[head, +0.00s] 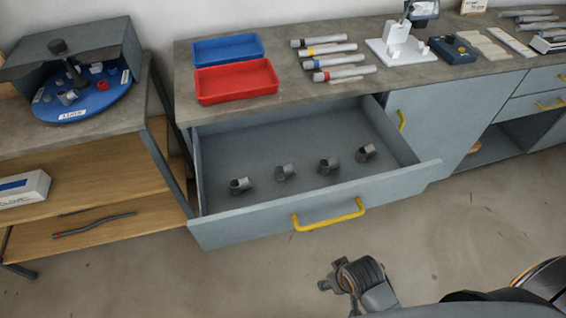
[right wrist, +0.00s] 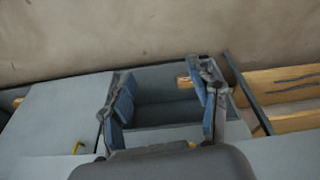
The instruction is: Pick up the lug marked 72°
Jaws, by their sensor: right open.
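Several short grey cylindrical lugs stand in a row in the open drawer (head: 300,223): a left one (head: 240,186), two in the middle (head: 285,173) (head: 327,166), and a right one (head: 366,153). Their markings are too small to read, so I cannot tell which is 72°. My right gripper (head: 343,279) is low in the head view, in front of the drawer and apart from the lugs. In the right wrist view its blue-padded fingers (right wrist: 168,92) are spread and empty. My left gripper is not in view.
A red tray (head: 238,96) and a blue tray (head: 228,60) sit on the counter above the drawer, beside several marked tubes (head: 345,73). A blue round fixture (head: 90,106) stands on the left bench. The yellow drawer handle (head: 330,215) projects forward. Floor in front is clear.

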